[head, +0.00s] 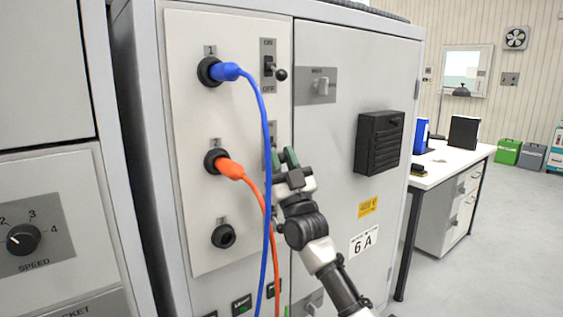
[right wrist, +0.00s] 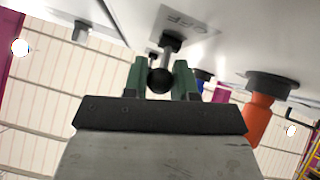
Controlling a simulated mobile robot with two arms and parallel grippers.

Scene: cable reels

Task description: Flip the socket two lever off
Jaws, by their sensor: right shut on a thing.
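The socket two lever shows in the right wrist view as a metal stem with a black ball (right wrist: 160,80), between the green fingers of my right gripper. The fingers are closed on it. An OFF label (right wrist: 186,18) is on the panel close to the lever's base. In the head view my right gripper (head: 284,158) is at the socket two switch plate (head: 271,132) and hides the lever, so I cannot tell its position there. Socket two (head: 215,160) holds an orange plug (head: 230,169), also in the right wrist view (right wrist: 259,120). My left gripper is not in view.
Socket one (head: 208,71) holds a blue plug (head: 225,72); its lever (head: 281,74) is above my gripper. The blue cable (head: 266,215) and orange cable (head: 274,245) hang just left of my gripper. The lowest socket (head: 223,236) is empty. A black box (head: 379,143) protrudes at right.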

